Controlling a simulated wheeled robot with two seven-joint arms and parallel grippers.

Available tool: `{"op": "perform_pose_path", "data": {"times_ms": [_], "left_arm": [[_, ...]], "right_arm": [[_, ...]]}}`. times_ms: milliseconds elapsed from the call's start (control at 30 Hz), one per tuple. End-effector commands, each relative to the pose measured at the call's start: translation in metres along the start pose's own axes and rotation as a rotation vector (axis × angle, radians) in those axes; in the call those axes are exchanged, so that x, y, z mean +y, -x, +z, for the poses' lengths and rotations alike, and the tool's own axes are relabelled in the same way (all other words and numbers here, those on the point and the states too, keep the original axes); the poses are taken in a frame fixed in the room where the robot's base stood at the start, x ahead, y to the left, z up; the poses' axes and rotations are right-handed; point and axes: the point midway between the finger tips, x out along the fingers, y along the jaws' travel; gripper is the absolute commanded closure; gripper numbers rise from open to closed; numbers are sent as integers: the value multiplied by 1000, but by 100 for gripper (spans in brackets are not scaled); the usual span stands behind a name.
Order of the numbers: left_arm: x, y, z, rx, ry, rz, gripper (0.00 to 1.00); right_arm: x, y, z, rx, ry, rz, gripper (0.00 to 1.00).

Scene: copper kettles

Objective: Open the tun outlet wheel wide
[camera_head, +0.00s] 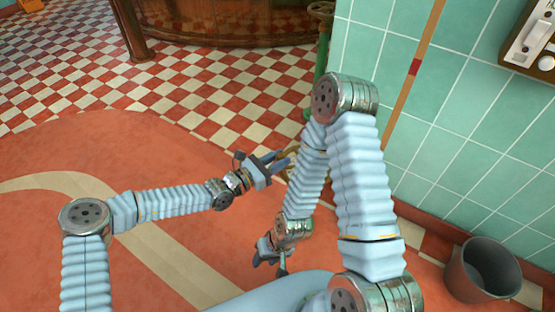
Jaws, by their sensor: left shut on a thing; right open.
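A brass-coloured wheel (289,172) shows in small part at the middle, mostly hidden behind my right arm. My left gripper (283,160) reaches in from the left and its fingers are shut on the wheel's near rim. How far the wheel is turned cannot be told. My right gripper (268,258) hangs lower, below the wheel and apart from it, with its fingers open and empty.
A green pipe (322,65) rises behind my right arm, with another brass wheel (321,9) at its top. A large wooden tun (225,25) stands at the back. A grey bin (482,270) stands by the tiled wall at right. The floor at left is clear.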

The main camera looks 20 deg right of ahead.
Motion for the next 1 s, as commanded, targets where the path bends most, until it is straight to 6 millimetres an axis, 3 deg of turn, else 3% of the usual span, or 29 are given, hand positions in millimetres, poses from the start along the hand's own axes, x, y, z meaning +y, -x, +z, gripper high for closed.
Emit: {"op": "perform_pose_path", "data": {"times_ms": [33, 567, 600, 700, 1000], "left_arm": [[-16, -7, 2, -4, 5, -29, 100], [-16, -7, 2, -3, 5, -29, 100], [-16, -7, 2, -4, 5, -29, 66], [-15, -6, 2, -3, 4, -29, 50], [-11, -5, 1, -2, 2, -21, 49]], "right_arm": [[0, 0, 0, 0, 0, 0, 57], [0, 0, 0, 0, 0, 0, 57], [0, 0, 0, 0, 0, 0, 57], [0, 0, 0, 0, 0, 0, 57], [0, 0, 0, 0, 0, 0, 57]]}}
